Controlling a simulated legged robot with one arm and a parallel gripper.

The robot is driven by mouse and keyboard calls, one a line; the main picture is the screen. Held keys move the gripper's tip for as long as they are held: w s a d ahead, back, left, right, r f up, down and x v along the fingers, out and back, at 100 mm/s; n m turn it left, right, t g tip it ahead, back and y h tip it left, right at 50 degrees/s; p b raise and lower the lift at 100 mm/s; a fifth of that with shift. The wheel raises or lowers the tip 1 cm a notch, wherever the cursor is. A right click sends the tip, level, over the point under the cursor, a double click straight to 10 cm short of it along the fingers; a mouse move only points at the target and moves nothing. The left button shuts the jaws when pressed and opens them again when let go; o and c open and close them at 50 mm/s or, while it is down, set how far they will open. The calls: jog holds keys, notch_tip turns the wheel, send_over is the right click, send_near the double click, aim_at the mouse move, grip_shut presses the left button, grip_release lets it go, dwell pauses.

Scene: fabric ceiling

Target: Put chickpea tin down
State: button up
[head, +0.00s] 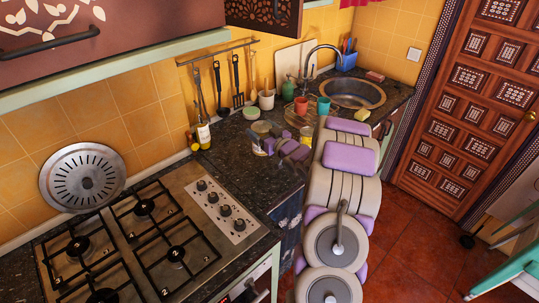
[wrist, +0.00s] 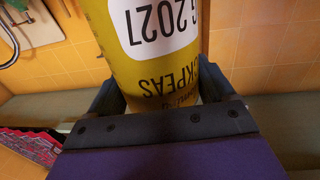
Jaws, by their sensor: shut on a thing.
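The yellow chickpea tin (wrist: 150,50) fills the middle of the wrist view. Its label, with a white panel, reads upside down there. My gripper (wrist: 158,92) is shut on it, with one dark jaw on each side. The tin's far end runs out of the frame. In the head view my gripper (head: 262,142) is over the dark speckled counter (head: 232,172), between the hob and the sink. My arm hides part of that area. I cannot tell how far the tin is from the counter.
The hob (head: 165,240) is at the left front. A bottle (head: 203,134) stands by the wall. Pots (head: 266,100), an orange cup (head: 301,106) and a teal cup (head: 323,107) stand behind my gripper, near the sink (head: 355,93). Some bare counter lies between hob and gripper.

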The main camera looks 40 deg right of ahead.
jog(key=s+d+f+y+p, duration=0.1)
jog(key=s+d+f, duration=0.2)
jog(key=s, duration=0.3)
jog(key=s+d+f+n, duration=0.1)
jog(key=s+d+f, duration=0.2)
jog(key=s, duration=0.2)
jog(key=s+d+f+y+p, duration=0.1)
jog(key=s+d+f, duration=0.25)
jog(key=s, duration=0.25)
jog(key=w+a+f+b, duration=0.1)
jog(key=w+a, duration=0.1)
jog(key=w, duration=0.2)
jog(key=w+a+f+b, duration=0.1)
jog(key=w+a+f, duration=0.1)
jog(key=w, duration=0.3)
jog(key=w+a+f+b, duration=0.1)
jog(key=w+a+f, duration=0.1)
jog(key=w+a, duration=0.1)
jog(key=shift+w+a, duration=0.1)
jog(key=shift+w, duration=0.75)
jog(key=o, duration=1.2)
jog(key=shift+a+r, duration=0.15)
jog(key=shift+c, duration=0.2)
jog(key=shift+o, duration=1.3)
jog(key=shift+a, duration=0.3)
jog(key=shift+s+d, duration=0.1)
